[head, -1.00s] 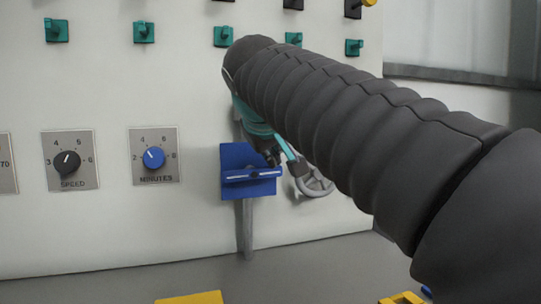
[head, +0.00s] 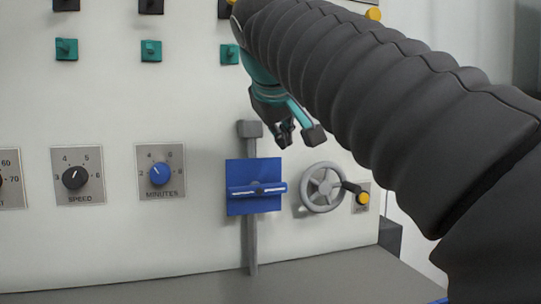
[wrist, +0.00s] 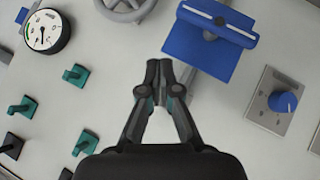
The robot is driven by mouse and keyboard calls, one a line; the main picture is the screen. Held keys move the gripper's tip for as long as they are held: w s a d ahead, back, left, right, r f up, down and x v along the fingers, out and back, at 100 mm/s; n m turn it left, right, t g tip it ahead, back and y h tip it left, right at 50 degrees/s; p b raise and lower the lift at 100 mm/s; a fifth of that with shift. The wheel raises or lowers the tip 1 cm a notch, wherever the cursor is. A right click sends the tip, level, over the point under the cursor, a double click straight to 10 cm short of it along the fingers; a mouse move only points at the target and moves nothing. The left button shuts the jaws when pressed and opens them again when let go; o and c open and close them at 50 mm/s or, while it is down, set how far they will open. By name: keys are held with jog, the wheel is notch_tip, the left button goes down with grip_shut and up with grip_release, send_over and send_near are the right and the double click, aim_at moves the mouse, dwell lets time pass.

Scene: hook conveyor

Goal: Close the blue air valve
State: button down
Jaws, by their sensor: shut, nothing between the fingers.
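The blue air valve (head: 254,205) is a blue square plate on a vertical grey pipe on the white panel in the head view. Its blue bar handle (head: 270,188) lies horizontally, across the pipe. My gripper (head: 286,138) is above and slightly right of the valve, apart from it, with nothing held. In the wrist view my gripper (wrist: 158,72) has its fingertips together. The blue plate (wrist: 196,52) and its handle (wrist: 216,22) show there beyond the fingertips, to the upper right, and the handle's top end is near the frame edge.
A grey handwheel (head: 322,188) with a crank sits right of the valve. A blue minutes knob (head: 160,174) and a black speed knob (head: 75,178) are to the left. Green switches (head: 151,51) line the panel above. A pressure gauge (wrist: 46,32) shows in the wrist view.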

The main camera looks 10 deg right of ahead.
jog(key=s+r, duration=0.1)
jog(key=s, duration=0.1)
jog(key=s+r, duration=0.1)
jog(key=r, duration=0.1)
jog(key=shift+s+d+r, duration=0.2)
jog(key=shift+s+r, duration=0.1)
jog(key=shift+s, duration=0.05)
